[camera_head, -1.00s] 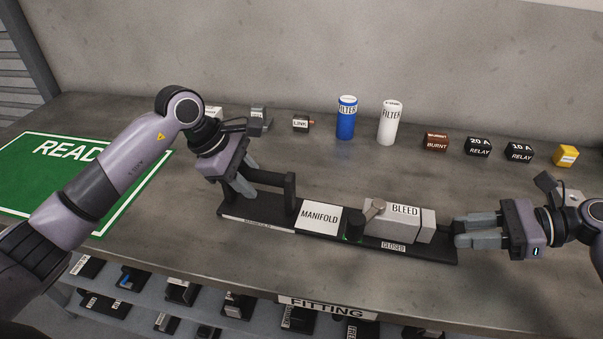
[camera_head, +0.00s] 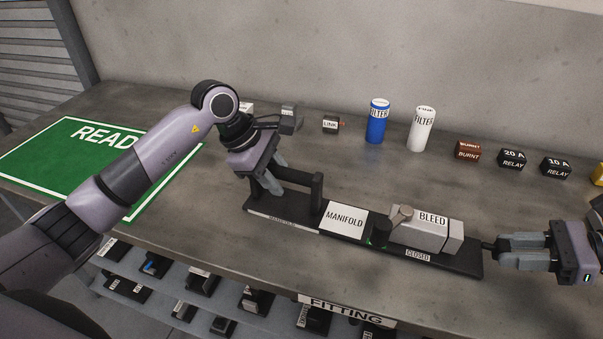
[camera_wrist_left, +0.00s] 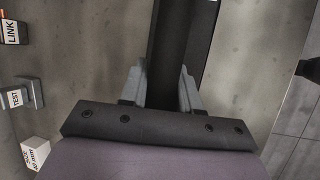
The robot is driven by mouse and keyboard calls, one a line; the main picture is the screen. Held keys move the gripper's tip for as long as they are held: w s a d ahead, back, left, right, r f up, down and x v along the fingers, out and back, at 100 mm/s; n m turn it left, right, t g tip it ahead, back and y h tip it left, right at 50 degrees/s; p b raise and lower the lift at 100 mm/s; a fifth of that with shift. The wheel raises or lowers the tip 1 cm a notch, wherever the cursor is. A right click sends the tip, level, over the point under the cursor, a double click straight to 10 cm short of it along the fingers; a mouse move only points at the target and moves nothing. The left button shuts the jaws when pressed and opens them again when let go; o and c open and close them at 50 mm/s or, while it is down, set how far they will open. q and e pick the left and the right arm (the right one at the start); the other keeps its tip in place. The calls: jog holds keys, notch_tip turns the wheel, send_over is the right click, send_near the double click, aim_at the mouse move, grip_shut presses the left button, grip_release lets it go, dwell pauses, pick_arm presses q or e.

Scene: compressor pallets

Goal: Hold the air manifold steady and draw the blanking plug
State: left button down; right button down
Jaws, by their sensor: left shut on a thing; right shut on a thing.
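The air manifold is a long black base with a white MANIFOLD label (camera_head: 345,218), a grey BLEED block (camera_head: 420,232) with a knob, a CLOSED tag and a black handle (camera_head: 300,178) at its left end. My left gripper (camera_head: 273,183) is shut on the handle; the left wrist view shows its fingers (camera_wrist_left: 161,85) on both sides of the black bar. My right gripper (camera_head: 500,250) is shut on the blanking plug (camera_head: 487,245), a small dark piece at its fingertips, just right of the BLEED block. Whether the plug's tip is fully clear of the manifold cannot be told.
A blue filter (camera_head: 377,122), a white filter (camera_head: 422,130), a burnt relay (camera_head: 468,152) and two relays stand along the back. A green mat (camera_head: 60,165) lies at the left. A shelf with several parts is below the FITTING edge label (camera_head: 345,311).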

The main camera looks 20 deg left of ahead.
pick_arm(q)
jog(key=shift+s+f, duration=0.15)
jog(key=shift+f, duration=0.25)
jog(key=c, duration=0.7)
grip_release()
jog(key=shift+c, duration=0.2)
jog(key=shift+r, duration=0.1)
jog(key=shift+a+r, duration=0.1)
jog(key=shift+r, duration=0.05)
jog(key=shift+a+r, duration=0.15)
jog(key=shift+r, duration=0.15)
pick_arm(e)
jog(key=shift+w, duration=0.1)
pick_arm(q)
jog(key=v, duration=1.1)
